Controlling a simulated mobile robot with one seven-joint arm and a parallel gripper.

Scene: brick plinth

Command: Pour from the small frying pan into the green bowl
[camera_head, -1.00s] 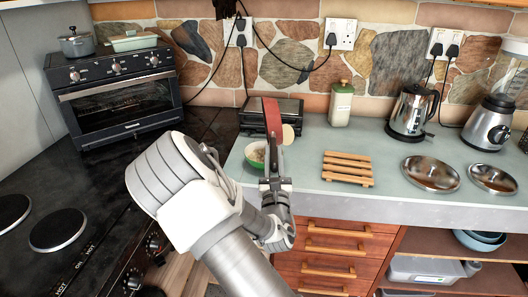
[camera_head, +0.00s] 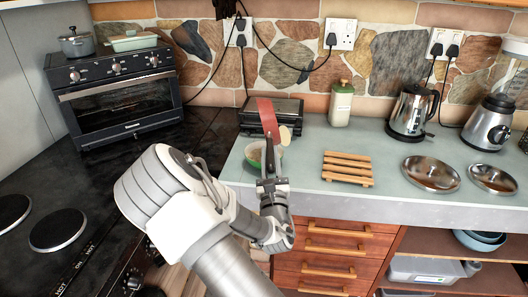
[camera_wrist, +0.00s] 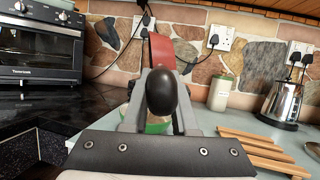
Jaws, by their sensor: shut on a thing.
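The small frying pan (camera_head: 266,114) shows its red underside or side, tipped up steeply on edge above the counter. My gripper (camera_head: 270,180) is shut on its black handle (camera_head: 269,156); the handle's rounded end fills the middle of the wrist view (camera_wrist: 161,92). The green bowl (camera_head: 252,157) stands on the counter below the pan, partly hidden behind the handle and gripper. A sliver of it shows between the fingers in the wrist view (camera_wrist: 157,128). A pale cream piece (camera_head: 284,135) shows just right of the pan, above the bowl; I cannot tell whether it touches either.
A black grill or toaster (camera_head: 288,110) stands behind the pan. A wooden rack (camera_head: 347,168), two metal lids (camera_head: 430,173), a green-topped jar (camera_head: 340,105) and a kettle (camera_head: 411,112) stand to the right. A dark stove and oven (camera_head: 122,97) are on the left.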

